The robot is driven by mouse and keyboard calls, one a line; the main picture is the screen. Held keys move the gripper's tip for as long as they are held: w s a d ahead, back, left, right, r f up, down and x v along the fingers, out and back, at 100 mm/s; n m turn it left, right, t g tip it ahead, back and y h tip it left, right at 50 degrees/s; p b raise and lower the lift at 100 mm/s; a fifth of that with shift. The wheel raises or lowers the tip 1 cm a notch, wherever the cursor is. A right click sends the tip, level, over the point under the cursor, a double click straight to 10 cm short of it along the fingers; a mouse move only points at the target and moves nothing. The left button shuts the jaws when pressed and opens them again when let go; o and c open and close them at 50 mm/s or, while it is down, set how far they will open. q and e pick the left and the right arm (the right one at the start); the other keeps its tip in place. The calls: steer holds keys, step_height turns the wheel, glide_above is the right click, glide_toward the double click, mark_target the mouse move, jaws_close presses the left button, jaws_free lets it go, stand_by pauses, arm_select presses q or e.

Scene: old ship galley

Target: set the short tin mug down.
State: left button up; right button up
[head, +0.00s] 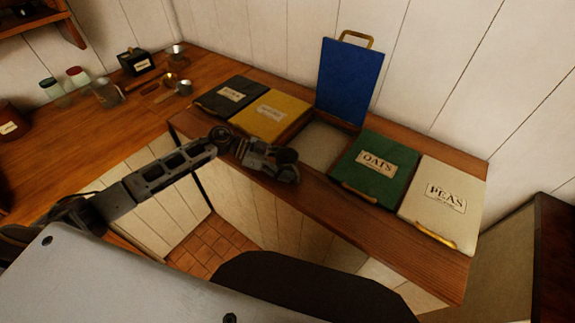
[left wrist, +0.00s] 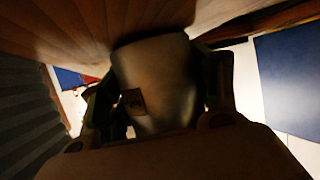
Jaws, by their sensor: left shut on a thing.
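The short tin mug (left wrist: 165,75) is between the fingers of my left gripper (left wrist: 160,100) in the left wrist view. It is a dull metal cup with a small label on its side. My left gripper (head: 272,160) is shut on it, over the front edge of the bin counter by the open bin in the head view. There the mug cannot be clearly made out from the dark gripper parts. In the left wrist view wood shows close behind the mug; I cannot tell whether they touch. My right gripper is not in view.
The open bin (head: 322,147) has its blue lid (head: 349,80) raised. Black (head: 231,95), yellow (head: 270,116), green OATS (head: 375,168) and white PEAS (head: 443,203) lids are shut. Several tins and jars stand on the left counter (head: 60,140), whose nearer part is clear.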

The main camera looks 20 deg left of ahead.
arm_select(q)
steer(key=o, duration=1.1)
steer(key=shift+f, duration=0.1)
steer(key=shift+c, duration=0.2)
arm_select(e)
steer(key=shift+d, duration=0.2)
arm_select(q)
steer(key=shift+b+v, duration=0.6)
steer(key=shift+v, duration=5.3)
steer(key=shift+s+a, duration=0.1)
steer(key=shift+a, duration=0.05)
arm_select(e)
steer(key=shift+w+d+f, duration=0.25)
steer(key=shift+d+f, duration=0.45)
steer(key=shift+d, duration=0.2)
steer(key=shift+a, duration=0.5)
